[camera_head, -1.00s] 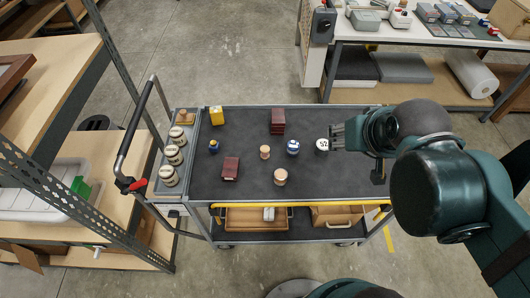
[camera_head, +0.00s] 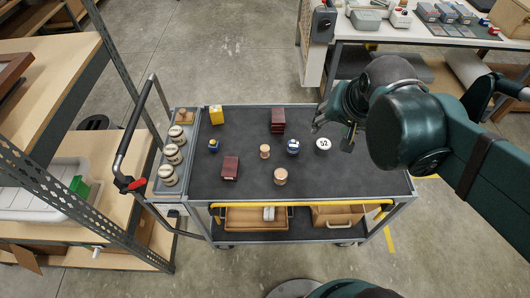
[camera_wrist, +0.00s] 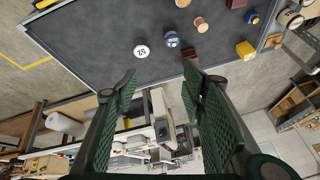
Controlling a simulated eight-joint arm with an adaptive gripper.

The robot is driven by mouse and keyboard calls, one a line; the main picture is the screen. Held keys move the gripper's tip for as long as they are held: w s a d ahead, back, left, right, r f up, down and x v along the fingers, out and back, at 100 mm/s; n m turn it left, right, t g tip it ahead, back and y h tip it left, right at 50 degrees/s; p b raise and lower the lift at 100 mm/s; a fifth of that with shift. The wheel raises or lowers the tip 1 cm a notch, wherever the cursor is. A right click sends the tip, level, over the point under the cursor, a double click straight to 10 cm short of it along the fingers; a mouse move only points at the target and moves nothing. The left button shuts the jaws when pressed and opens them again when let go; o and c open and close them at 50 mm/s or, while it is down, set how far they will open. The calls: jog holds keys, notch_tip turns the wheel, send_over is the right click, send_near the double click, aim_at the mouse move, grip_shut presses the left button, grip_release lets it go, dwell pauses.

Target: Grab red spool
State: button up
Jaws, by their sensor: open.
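No spool in view looks plainly red. Two pale tan spool-shaped pieces stand on the cart's dark mat: a small one (camera_head: 264,152) near the middle and a larger one (camera_head: 280,177) nearer the front edge. A tan spool also shows in the wrist view (camera_wrist: 201,24). Two dark red blocks are on the mat, one at the back (camera_head: 277,121) and one at the front left (camera_head: 230,168). My gripper (camera_head: 318,126) is above the cart's right part, near a white-topped round piece marked 52 (camera_head: 323,144). In the wrist view its fingers (camera_wrist: 160,76) are apart with nothing held.
A blue-and-white round piece (camera_head: 293,147), a small blue piece (camera_head: 213,146) and a yellow box (camera_head: 216,115) share the mat. The cart's left side tray (camera_head: 155,186) holds several jars. A shelf rack (camera_head: 60,150) stands left, a table (camera_head: 430,38) behind. The mat's right front is clear.

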jog(key=w+a+f+m+g, duration=0.1)
jog(key=w+a+f+m, duration=0.3)
jog(key=w, duration=0.2)
jog(key=m+g+b, duration=0.3)
jog(key=m+g, duration=0.1)
jog(key=m, duration=0.6)
send_over(265, 148)
jog(key=f, duration=2)
jog(key=shift+s+d+f, duration=0.15)
jog(key=shift+d+f, duration=0.05)
jog(key=shift+f, duration=0.15)
jog(key=shift+a+f+g, duration=0.15)
jog(key=shift+f+g, duration=0.15)
jog(key=shift+f, duration=0.1)
jog(key=shift+f, duration=1.2)
jog(key=shift+f, duration=0.1)
jog(key=shift+f+b, duration=0.4)
jog(key=shift+f, duration=2.1)
